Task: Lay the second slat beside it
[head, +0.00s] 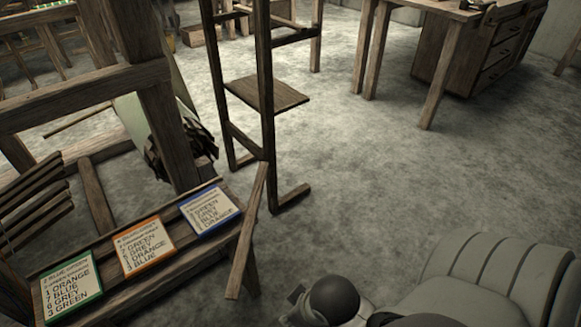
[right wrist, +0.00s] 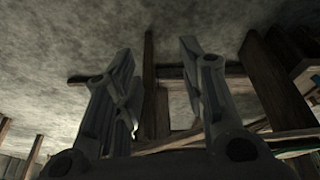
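A plain wooden slat-like strip (head: 248,232) slants across the right end of the low bench, near the tall wooden frame; I cannot tell whether it lies on the bench or leans against it. Several dark wooden slats (head: 32,205) show at the left edge. I cannot tell which is the second slat. My right gripper (right wrist: 157,50) has its two fingers spread apart in the right wrist view. Dark wooden bars show behind and between the fingers, with no clear contact. Part of my arm shows at the bottom of the head view, without its fingers. My left gripper is not in view.
The low bench (head: 160,290) carries cards framed in green (head: 70,287), orange (head: 143,246) and blue (head: 209,210). Loom posts (head: 172,125) rise behind it. A tall frame with a shelf (head: 265,95) stands at centre. A workbench (head: 470,45) stands back right. The middle floor is clear.

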